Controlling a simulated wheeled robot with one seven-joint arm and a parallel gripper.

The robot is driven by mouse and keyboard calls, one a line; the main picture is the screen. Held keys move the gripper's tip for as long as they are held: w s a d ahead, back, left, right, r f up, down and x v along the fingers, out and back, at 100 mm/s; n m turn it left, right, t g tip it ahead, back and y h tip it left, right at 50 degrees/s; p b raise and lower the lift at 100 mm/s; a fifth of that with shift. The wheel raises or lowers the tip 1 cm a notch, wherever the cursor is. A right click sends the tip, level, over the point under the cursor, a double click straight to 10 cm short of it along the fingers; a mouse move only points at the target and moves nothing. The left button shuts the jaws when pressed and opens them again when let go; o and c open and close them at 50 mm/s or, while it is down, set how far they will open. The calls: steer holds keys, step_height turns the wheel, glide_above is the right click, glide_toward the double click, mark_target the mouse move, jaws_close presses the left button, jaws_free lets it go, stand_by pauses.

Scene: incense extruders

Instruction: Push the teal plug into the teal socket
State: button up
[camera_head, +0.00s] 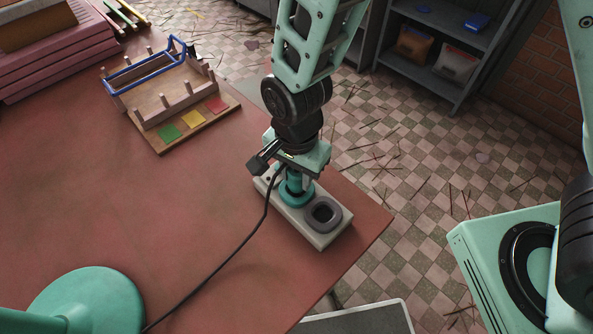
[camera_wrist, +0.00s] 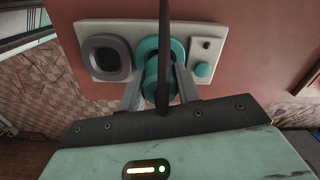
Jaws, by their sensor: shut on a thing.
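The teal plug (camera_head: 294,180) is held by my gripper (camera_head: 292,172), which stands over the white socket block (camera_head: 321,235) near the table's right edge. In the wrist view my gripper (camera_wrist: 160,92) has its two fingers on either side of the teal plug (camera_wrist: 152,78). The teal socket (camera_head: 305,197) shows as a ring around the plug's lower end; in the wrist view its rim (camera_wrist: 177,48) shows behind the plug. I cannot tell how deep the plug sits. A black cable (camera_head: 237,257) runs from the plug and crosses the wrist view.
A dark grey socket (camera_head: 323,213) sits beside the teal one on the block. A wooden rack (camera_head: 165,95) with a blue frame stands farther back. The red table (camera_head: 130,210) is mostly clear.

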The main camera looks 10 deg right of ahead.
steer(key=shift+f+b, duration=0.45)
steer(key=shift+f, duration=0.45)
steer(key=o, duration=1.1)
steer(key=shift+c, duration=0.2)
steer(key=shift+r, duration=0.1)
step_height(320, 180, up, 17)
steer(key=s+d+n, duration=0.8)
steer(key=s+n, duration=0.3)
steer(key=n, duration=0.5)
steer(key=shift+r+y, duration=0.3)
